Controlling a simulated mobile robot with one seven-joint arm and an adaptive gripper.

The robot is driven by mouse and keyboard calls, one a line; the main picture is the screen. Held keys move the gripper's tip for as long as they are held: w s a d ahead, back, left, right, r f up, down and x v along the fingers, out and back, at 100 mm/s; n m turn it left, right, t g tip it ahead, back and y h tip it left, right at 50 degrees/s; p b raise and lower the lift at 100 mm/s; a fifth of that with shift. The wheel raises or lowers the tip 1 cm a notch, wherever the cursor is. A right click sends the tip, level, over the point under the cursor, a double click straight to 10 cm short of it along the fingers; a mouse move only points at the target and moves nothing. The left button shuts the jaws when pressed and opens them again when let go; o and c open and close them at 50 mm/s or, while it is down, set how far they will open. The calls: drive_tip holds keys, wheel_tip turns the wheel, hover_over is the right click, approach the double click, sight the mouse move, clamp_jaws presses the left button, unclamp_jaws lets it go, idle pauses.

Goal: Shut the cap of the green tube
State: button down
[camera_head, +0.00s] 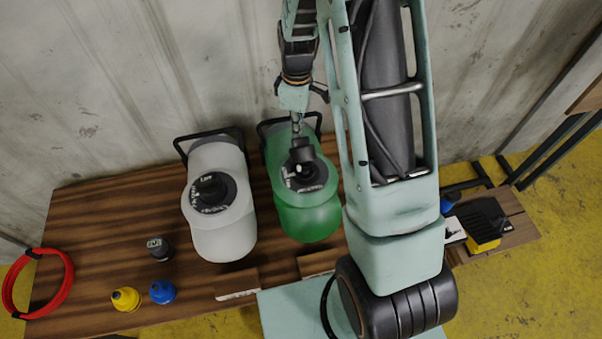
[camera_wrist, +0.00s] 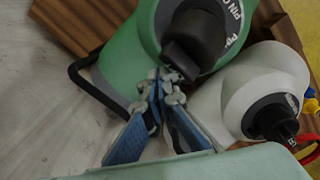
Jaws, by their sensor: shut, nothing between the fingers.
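The green tube (camera_head: 308,217) is a rounded green container on the wooden table, with a dark lettered collar. Its black cap (camera_head: 302,153) stands up from the collar and leans toward the wall side. In the wrist view the green tube (camera_wrist: 122,62) is close, and its cap (camera_wrist: 192,38) has a block-like part pointing toward my fingers. My gripper (camera_head: 296,122) is shut and empty, its tips at the wall-side edge of the cap. In the wrist view the fingertips (camera_wrist: 164,84) meet right beside the cap; I cannot tell whether they touch it.
A white tube (camera_head: 222,231) with a black cap stands left of the green one. Black wire handles rise behind both. Small yellow (camera_head: 126,299), blue (camera_head: 162,291) and dark (camera_head: 157,247) parts and a red ring (camera_head: 66,283) lie left. The corrugated wall is close behind.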

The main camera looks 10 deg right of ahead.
sight(306, 158)
drive_tip(key=shift+s+r, duration=0.3)
drive_tip(key=shift+s, duration=1.55)
drive_tip(key=shift+s+f+b, duration=0.1)
drive_tip(key=shift+s+b, duration=0.25)
drive_tip(key=shift+s, duration=0.5)
drive_tip(key=shift+s+f+b, duration=0.35)
drive_tip(key=shift+s, duration=0.4)
drive_tip(key=shift+s+f+b, duration=0.35)
drive_tip(key=shift+s, duration=0.4)
drive_tip(key=shift+w+d+r+p, duration=0.1)
drive_tip(key=shift+w+r+p, duration=0.15)
drive_tip(key=shift+r+p, duration=0.45)
wheel_tip(306, 158, up, 6)
drive_tip(key=p, duration=0.4)
drive_tip(key=shift+w, duration=0.1)
